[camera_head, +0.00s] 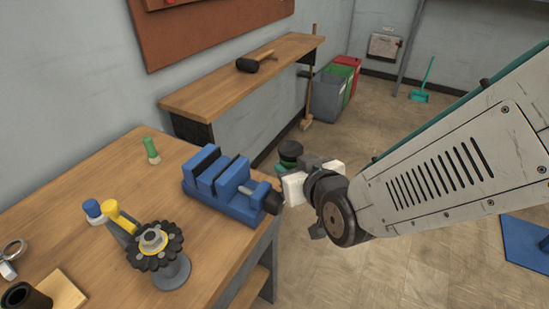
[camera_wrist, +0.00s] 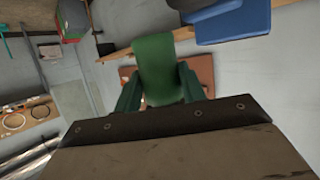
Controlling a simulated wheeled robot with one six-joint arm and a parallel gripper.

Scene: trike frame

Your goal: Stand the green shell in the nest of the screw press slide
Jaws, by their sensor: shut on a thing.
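My gripper (camera_head: 309,172) is off the right end of the workbench, in the air. Its pale fingers are shut on a green shell (camera_head: 288,164) with a dark upper end, which stands roughly upright in the head view. In the wrist view the green shell (camera_wrist: 155,68) shows in the middle, between the jaws. Its lower part is hidden by the gripper. A blue vise-like device (camera_head: 222,184) with a screw and black end is on the bench, left of my gripper and apart from the shell. I cannot make out a nest on it.
The bench (camera_head: 105,178) also carries a green-topped piece (camera_head: 151,150), a black toothed wheel on a grey stand (camera_head: 160,250), a blue-and-yellow tool (camera_head: 110,215) and a black cup (camera_head: 25,297). Floor right of the bench is open.

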